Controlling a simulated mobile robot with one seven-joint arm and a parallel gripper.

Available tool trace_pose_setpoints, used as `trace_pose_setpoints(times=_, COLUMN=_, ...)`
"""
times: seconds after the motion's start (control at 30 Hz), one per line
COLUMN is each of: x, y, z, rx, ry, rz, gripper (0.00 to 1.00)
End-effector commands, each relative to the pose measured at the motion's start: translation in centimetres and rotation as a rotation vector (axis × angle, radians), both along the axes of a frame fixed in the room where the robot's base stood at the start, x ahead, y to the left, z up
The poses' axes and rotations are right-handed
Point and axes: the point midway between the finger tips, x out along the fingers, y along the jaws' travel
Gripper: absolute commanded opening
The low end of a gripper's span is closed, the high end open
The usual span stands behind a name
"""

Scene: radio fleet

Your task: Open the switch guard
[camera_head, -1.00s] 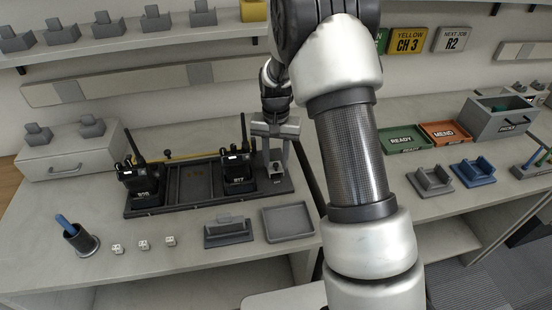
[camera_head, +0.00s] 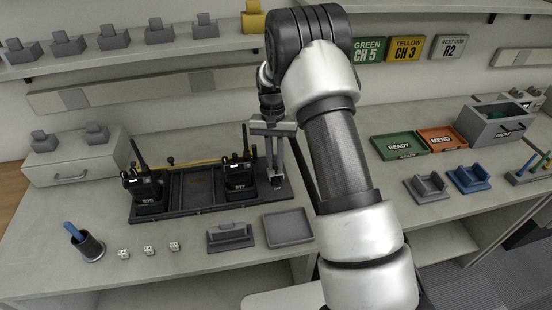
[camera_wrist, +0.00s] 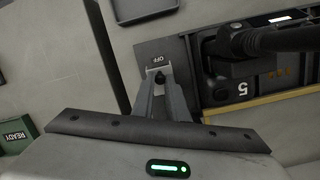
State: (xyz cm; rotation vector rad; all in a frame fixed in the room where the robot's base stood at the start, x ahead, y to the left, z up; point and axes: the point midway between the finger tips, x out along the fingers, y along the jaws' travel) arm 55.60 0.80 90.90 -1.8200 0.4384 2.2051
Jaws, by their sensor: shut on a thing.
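The switch panel (camera_wrist: 150,48) is a dark plate with an OFF label in the wrist view, at the right end of the black charging dock (camera_head: 205,208) in the head view. My gripper (camera_wrist: 160,77) reaches down onto this panel. Its fingers are close together around a small dark piece just below the label, which appears to be the switch guard (camera_wrist: 160,76). The fingers hide most of it, so I cannot tell its angle. In the head view my gripper (camera_head: 275,180) stands just right of the right-hand radio.
Two black radios (camera_head: 147,188) (camera_head: 239,178) with tall antennas stand in the dock. A grey tray (camera_head: 288,228) and a grey cradle (camera_head: 230,235) lie in front. A cup (camera_head: 88,246) is at left; green (camera_head: 400,157) and orange trays are at right.

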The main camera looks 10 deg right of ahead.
Motion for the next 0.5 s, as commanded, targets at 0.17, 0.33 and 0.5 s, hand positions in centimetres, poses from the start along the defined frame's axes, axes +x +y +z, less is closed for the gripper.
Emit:
trace_pose_setpoints(times=0.17, x=1.0, y=-0.1, z=0.6, rx=0.000, ry=0.112, rz=0.000, gripper=0.00)
trace_pose_setpoints(times=0.33, x=1.6, y=-0.1, z=0.7, rx=0.000, ry=0.195, rz=0.000, gripper=0.00)
trace_pose_setpoints(times=0.5, x=2.1, y=0.0, z=0.9, rx=-0.001, ry=0.259, rz=0.000, gripper=0.00)
